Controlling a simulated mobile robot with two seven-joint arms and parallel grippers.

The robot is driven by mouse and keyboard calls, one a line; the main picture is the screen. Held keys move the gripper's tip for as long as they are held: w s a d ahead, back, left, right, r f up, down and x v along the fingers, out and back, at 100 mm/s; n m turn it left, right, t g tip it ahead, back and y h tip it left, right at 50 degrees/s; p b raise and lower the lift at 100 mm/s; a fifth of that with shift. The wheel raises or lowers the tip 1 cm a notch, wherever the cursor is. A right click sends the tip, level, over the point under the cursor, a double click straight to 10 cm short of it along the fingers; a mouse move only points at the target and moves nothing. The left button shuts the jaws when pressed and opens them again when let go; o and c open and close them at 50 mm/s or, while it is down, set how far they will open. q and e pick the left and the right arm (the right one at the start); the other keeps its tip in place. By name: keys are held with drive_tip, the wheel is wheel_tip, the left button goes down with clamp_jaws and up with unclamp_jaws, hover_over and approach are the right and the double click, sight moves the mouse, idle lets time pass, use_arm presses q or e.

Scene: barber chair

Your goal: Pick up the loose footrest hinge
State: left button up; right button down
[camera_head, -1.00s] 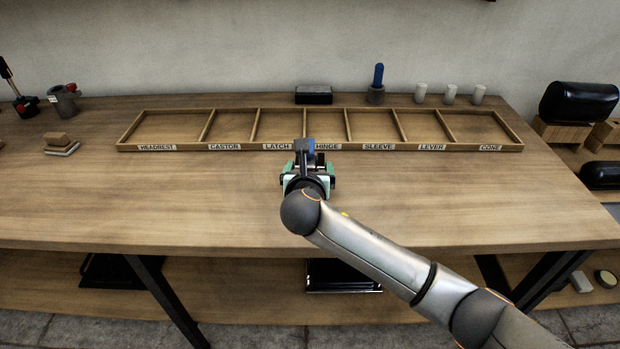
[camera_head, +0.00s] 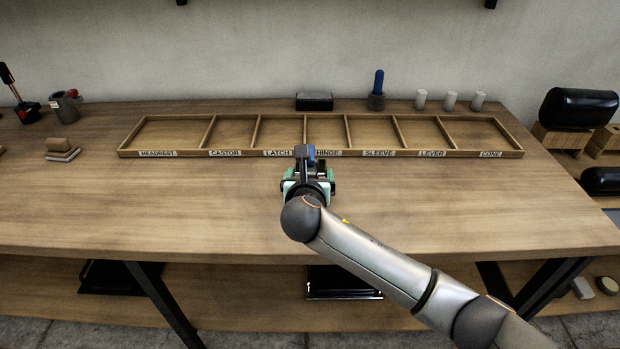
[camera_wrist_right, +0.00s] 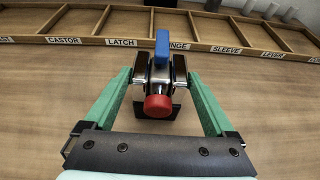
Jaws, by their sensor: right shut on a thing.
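The loose footrest hinge (camera_wrist_right: 158,72) shows in the right wrist view as a shiny metal barrel with a blue tab on top, a red round cap facing me and a dark plate below. My right gripper (camera_wrist_right: 160,80) is shut on it, with a green finger at each side. In the head view, the hinge (camera_head: 306,154) shows as a small dark and blue shape at the tip of my right gripper (camera_head: 308,172), in front of the tray's HINGE label. The gripper hides its lower part; I cannot tell whether it touches the table. My left gripper is not in view.
A wooden tray (camera_head: 224,153) with several empty labelled compartments lies across the table (camera_head: 150,205) just beyond. A black block (camera_head: 314,101), a blue-handled tool (camera_head: 377,90) and white cylinders (camera_head: 450,101) stand behind it. The table is clear on both sides of my gripper.

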drive_tip(key=r, duration=0.4)
drive_tip(key=shift+s+a+r+p, duration=0.1)
drive_tip(key=shift+s+r+p, duration=0.1)
drive_tip(key=shift+p, duration=0.1)
drive_tip(key=w+d+r+p+v, duration=0.1)
drive_tip(key=r+v, duration=0.1)
drive_tip(key=v, duration=1.4)
drive_tip(key=shift+r, duration=0.3)
drive_tip(key=shift+w, duration=0.1)
drive_tip(key=shift+w+f+b, duration=0.45)
drive_tip(key=shift+w+f, duration=1.5)
drive_tip(key=shift+w, duration=0.4)
drive_tip(key=shift+w+f+b, duration=0.45)
drive_tip(key=shift+w+f, duration=1.5)
drive_tip(key=shift+w, duration=0.35)
drive_tip(key=shift+w+f+b, duration=0.45)
drive_tip(key=shift+w+f, duration=1.5)
drive_tip(key=shift+w, duration=0.4)
drive_tip(key=shift+f, duration=0.6)
